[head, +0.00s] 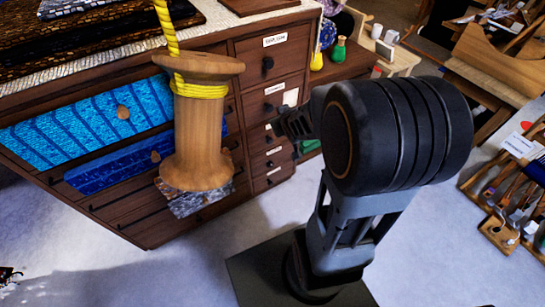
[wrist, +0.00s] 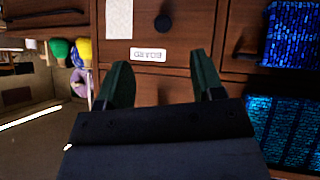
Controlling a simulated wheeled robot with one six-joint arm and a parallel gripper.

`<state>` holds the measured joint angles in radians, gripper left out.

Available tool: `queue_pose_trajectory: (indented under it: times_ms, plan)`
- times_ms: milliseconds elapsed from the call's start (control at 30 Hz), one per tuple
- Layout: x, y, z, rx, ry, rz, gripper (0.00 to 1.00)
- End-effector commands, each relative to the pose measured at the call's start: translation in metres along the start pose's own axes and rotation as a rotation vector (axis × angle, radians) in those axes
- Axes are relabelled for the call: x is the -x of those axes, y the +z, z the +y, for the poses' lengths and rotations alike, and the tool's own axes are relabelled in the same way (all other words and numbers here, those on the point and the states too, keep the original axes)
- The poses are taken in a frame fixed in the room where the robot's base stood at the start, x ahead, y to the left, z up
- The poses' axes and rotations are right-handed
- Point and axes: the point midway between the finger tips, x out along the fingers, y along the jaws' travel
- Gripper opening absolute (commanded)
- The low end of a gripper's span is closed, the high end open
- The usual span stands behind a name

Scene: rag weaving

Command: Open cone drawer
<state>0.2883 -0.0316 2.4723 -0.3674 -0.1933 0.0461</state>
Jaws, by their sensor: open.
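The wooden cabinet has a right-hand column of drawers with white labels and dark knobs. The top drawer (head: 272,52) of that column is shut; its small label seems to include "cone", but I cannot read it surely. My gripper (head: 293,123) is open in front of this column. In the wrist view, turned upside down, my gripper's fingers (wrist: 160,85) stand apart with a drawer front between them. A dark shape between them may be a knob. A label (wrist: 147,55) and a round black knob (wrist: 163,22) on the neighbouring drawer show beyond the fingertips. I see no contact.
A tool rack (head: 505,195) is at far right.

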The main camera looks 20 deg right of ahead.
Motion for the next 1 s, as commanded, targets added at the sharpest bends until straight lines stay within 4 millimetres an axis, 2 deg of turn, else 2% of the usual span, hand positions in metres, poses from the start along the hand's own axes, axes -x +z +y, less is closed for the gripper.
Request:
queue_pose_trajectory:
  times_ms: [33, 100, 200, 333, 500, 600, 733, 867, 1000]
  plan:
    - [-0.048, 0.043, 0.0, 0.003, -0.004, 0.051, 0.61]
    - [-0.083, 0.068, 0.001, 0.012, -0.023, 0.15, 0.61]
    - [-0.123, 0.104, -0.001, 0.006, -0.062, 0.283, 0.61]
    - [-0.155, 0.145, -0.008, -0.026, -0.119, 0.439, 0.61]
    - [-0.174, 0.183, -0.014, -0.084, -0.175, 0.595, 0.61]
    - [-0.177, 0.196, -0.016, -0.112, -0.194, 0.655, 0.61]
    - [-0.18, 0.202, -0.017, -0.132, -0.207, 0.7, 0.61]
    - [-0.189, 0.196, -0.02, -0.135, -0.213, 0.717, 0.61]
    - [-0.207, 0.179, -0.024, -0.134, -0.214, 0.719, 0.61]
